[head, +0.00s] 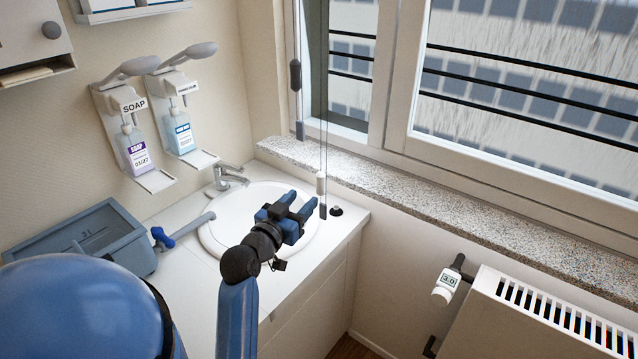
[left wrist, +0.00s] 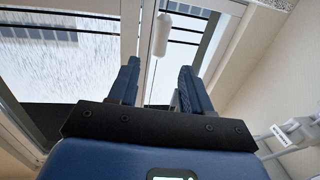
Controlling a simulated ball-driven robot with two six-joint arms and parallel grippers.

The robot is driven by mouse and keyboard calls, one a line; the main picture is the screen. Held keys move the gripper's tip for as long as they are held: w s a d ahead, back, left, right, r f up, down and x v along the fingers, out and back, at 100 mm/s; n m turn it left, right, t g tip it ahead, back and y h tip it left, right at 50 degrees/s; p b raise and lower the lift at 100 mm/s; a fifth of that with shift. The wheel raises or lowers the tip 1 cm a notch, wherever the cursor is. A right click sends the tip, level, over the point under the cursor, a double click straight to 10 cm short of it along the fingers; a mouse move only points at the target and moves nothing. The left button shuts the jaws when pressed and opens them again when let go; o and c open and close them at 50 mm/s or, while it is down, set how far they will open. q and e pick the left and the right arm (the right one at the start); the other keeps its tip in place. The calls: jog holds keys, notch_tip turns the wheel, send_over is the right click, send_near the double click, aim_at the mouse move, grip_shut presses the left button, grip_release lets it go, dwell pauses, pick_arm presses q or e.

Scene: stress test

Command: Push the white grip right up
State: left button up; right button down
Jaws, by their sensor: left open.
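The white grip (head: 321,183) is a small upright cylinder on a thin cord hanging in front of the window frame, above the right rim of the washbasin. A dark grip (head: 323,211) hangs just below it. My left gripper (head: 300,208) is open and empty over the basin, just left of and slightly below the white grip. In the left wrist view, the white grip (left wrist: 161,36) shows beyond the fingertips, roughly in line with the gap between the fingers (left wrist: 160,72). The gripper appears apart from it. My right gripper is not in view.
A speckled stone sill (head: 420,205) runs under the window (head: 540,70). A radiator (head: 540,320) is at lower right.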

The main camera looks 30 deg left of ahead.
aim_at(318, 183)
pick_arm(q)
jog(key=w, duration=0.3)
jog(key=w+p, duration=0.1)
jog(key=w, duration=0.3)
jog(key=w+p, duration=0.1)
jog(key=w, duration=0.2)
jog(key=shift+w+a, duration=0.15)
jog(key=shift+a, duration=0.25)
jog(key=shift+c, duration=0.3)
grip_shut()
